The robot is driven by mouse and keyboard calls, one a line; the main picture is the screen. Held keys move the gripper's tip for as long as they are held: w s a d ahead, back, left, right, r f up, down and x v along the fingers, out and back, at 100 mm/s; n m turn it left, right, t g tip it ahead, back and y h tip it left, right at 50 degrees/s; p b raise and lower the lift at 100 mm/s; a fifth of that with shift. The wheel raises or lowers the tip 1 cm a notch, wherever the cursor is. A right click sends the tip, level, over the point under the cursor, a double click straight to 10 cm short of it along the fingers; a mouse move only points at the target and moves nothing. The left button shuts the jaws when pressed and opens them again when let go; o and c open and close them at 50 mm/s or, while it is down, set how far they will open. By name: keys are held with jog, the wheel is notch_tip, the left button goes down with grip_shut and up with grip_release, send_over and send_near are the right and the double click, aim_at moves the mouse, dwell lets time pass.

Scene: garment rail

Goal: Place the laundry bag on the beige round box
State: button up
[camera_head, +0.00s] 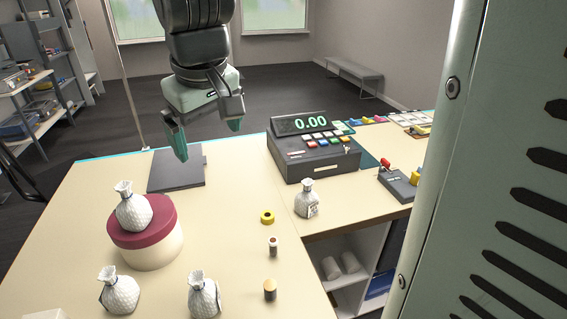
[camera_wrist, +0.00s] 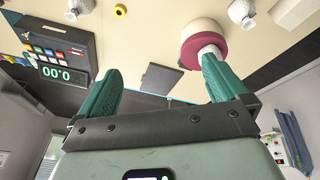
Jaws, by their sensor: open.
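A beige round box (camera_head: 160,252) with a dark red lid stands at the left of the counter. A white quilted laundry bag (camera_head: 133,211) with a tied neck sits upright on its lid. The box shows in the wrist view (camera_wrist: 203,27), its bag partly hidden behind a finger. Similar bags stand on the counter: one at the front left (camera_head: 119,292), one at the front middle (camera_head: 204,296), and one with a printed tag (camera_head: 307,200) by the register. My gripper (camera_head: 208,140) is open and empty, above the counter's far side, apart from every bag.
A dark flat plate (camera_head: 177,172) lies below my gripper. A cash register (camera_head: 314,156) stands right of it. A yellow ring (camera_head: 267,217) and two small cylinders (camera_head: 273,247) (camera_head: 270,290) are on the counter. A card terminal (camera_head: 398,183) is at the right. The counter between plate and ring is clear.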

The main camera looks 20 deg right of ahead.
jog(key=s+d+r+m+t, duration=0.1)
jog(key=s+d, duration=0.3)
jog(key=s, duration=0.5)
jog(key=s+d+r+m, duration=0.1)
jog(key=s+d+m, duration=0.3)
jog(key=s, duration=0.5)
jog(key=shift+s+d+m+t, duration=0.3)
jog(key=shift+d+t, duration=0.1)
jog(key=shift+d, duration=0.1)
